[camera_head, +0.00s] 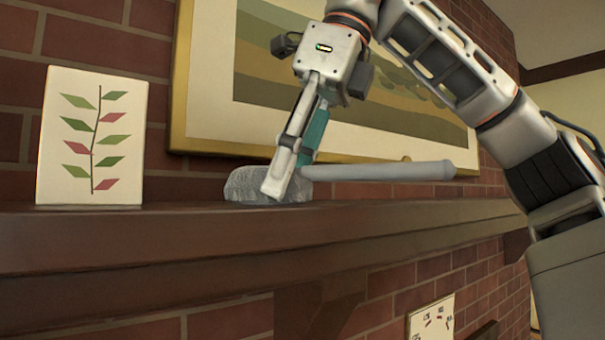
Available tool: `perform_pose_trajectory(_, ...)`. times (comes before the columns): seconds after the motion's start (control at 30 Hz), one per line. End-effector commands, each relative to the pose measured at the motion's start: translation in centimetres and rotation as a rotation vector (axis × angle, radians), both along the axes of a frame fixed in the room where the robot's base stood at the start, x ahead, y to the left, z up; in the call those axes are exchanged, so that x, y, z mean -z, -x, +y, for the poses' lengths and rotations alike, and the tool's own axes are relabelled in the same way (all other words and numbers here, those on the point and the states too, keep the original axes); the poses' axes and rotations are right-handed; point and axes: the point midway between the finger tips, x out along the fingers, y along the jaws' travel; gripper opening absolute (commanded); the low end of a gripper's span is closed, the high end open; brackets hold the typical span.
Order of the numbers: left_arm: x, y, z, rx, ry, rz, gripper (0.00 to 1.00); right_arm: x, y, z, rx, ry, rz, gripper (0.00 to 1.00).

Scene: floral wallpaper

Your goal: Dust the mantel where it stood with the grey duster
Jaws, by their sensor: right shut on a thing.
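The dark wooden mantel (420,212) runs across the view along a brick wall. My right gripper (282,185) points down just above the mantel and is shut on the grey duster. The duster's fluffy grey head (248,184) rests at the mantel's top, partly hidden behind the fingers. Its light grey handle (395,171) sticks out to the right, roughly level. A white card (92,137) with a stem of green and red leaves stands upright on the mantel at the left, apart from the duster. My left gripper is not in view.
A gold-framed landscape picture (230,90) hangs on the wall right behind my right gripper. A white board (432,318) with small marks shows below the mantel at lower right. The mantel between card and duster is clear.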

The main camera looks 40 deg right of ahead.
Motion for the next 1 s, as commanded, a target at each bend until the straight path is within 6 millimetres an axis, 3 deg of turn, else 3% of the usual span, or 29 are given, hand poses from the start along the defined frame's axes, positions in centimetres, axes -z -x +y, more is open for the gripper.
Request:
perform_pose_trajectory(0.7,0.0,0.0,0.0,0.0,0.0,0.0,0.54,0.1,-0.3,4.1,0.001,0.0,-0.004,0.1)
perform_pose_trajectory(1.0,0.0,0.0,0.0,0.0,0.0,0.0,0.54,0.1,-0.3,4.3,0.001,0.0,-0.004,0.1)
